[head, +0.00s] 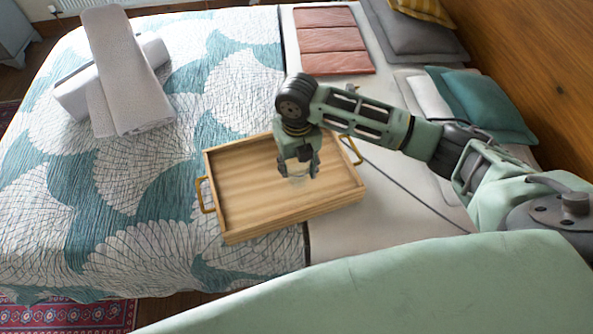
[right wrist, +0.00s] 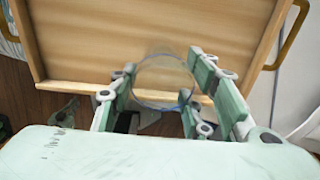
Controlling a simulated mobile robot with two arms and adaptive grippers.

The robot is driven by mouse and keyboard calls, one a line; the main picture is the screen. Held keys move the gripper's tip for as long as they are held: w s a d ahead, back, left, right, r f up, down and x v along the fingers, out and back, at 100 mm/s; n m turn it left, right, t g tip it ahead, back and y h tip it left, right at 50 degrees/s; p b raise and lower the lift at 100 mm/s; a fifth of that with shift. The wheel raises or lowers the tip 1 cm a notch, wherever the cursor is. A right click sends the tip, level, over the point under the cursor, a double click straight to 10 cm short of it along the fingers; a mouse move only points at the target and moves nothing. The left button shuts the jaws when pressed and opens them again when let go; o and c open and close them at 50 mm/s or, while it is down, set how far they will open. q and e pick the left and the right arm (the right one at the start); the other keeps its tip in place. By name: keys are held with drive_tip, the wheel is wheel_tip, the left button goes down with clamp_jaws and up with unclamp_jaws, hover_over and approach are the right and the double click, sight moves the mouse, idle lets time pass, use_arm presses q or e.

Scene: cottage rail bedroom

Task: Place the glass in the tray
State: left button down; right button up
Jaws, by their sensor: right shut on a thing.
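The wooden tray (head: 240,218) with brass handles lies on the bed; its wooden floor also shows in the right wrist view (right wrist: 100,40). My right gripper (head: 299,170) is over the tray and points down. It is shut on the clear glass (right wrist: 162,80), which sits between its two fingers. In the head view the glass (head: 298,179) shows faintly below the fingertips, over the tray's floor. I cannot tell whether the glass touches the tray. My left gripper is not in view.
Rolled grey towels (head: 125,75) lie on the bed at the upper left. A folded pink cloth (head: 330,40) lies behind the tray. Teal (head: 495,105) and grey (head: 415,30) pillows lie at the right, by the wooden headboard (head: 540,60). The tray's visible floor looks otherwise empty.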

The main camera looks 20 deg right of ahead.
wheel_tip(320, 180, down, 4)
drive_tip(key=shift+r+p, duration=0.25)
drive_tip(key=shift+p, duration=0.1)
drive_tip(key=shift+f, duration=0.2)
drive_tip(key=shift+f, duration=0.15)
drive_tip(key=o, duration=1.3)
wheel_tip(320, 180, up, 12)
drive_tip(key=shift+r+b, duration=0.2)
drive_tip(key=shift+b, duration=0.35)
drive_tip(key=shift+s, duration=0.1)
